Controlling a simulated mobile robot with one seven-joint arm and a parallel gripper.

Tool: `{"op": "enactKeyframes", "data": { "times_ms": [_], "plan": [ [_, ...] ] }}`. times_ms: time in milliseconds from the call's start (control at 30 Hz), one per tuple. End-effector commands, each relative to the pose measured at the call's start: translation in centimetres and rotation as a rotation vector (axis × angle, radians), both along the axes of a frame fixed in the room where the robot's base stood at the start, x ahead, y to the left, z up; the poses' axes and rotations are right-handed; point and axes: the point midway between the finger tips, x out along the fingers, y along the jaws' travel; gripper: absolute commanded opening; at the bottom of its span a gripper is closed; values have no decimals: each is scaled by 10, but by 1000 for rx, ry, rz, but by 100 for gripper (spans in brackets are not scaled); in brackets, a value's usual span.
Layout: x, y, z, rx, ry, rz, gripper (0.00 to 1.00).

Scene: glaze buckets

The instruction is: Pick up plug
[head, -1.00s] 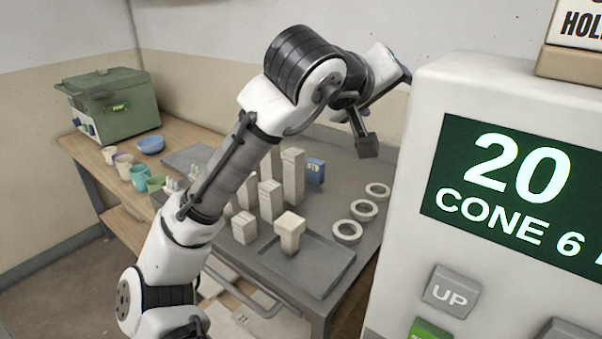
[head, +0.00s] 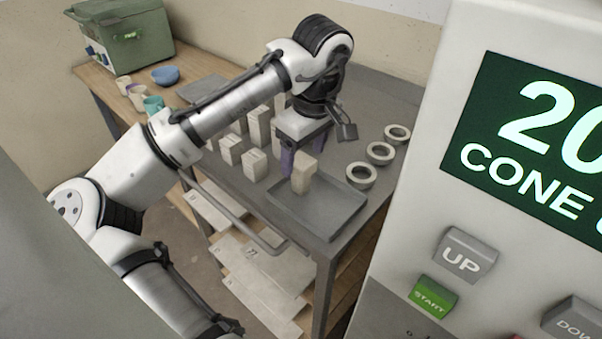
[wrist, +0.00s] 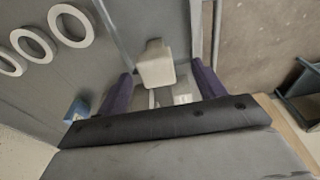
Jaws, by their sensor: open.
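The plug, a cream block with a wider head (head: 303,173), stands upright at the grey tray (head: 322,212) on the table. In the wrist view the plug (wrist: 155,66) shows between the two purple fingers. My gripper (head: 303,157) is open above and around the plug's top, with one finger to each side. The wrist view shows my gripper (wrist: 161,72) with a gap on both sides of the plug. I cannot tell whether either finger touches it.
Several cream blocks (head: 254,163) stand close behind and left of my gripper. White rings (head: 380,153) lie to the right. A blue box (wrist: 77,110) shows in the wrist view. The controller panel (head: 455,200) fills the right foreground. The tray's front is clear.

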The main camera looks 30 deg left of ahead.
Motion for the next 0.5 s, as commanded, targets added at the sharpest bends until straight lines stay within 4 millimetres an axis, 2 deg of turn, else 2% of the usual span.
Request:
{"op": "enactKeyframes", "data": {
  "times_ms": [167,500],
  "plan": [
    [2,4,-10,0,0,1,69],
    [8,16,-51,0,-1,-1,69]
  ]
}}
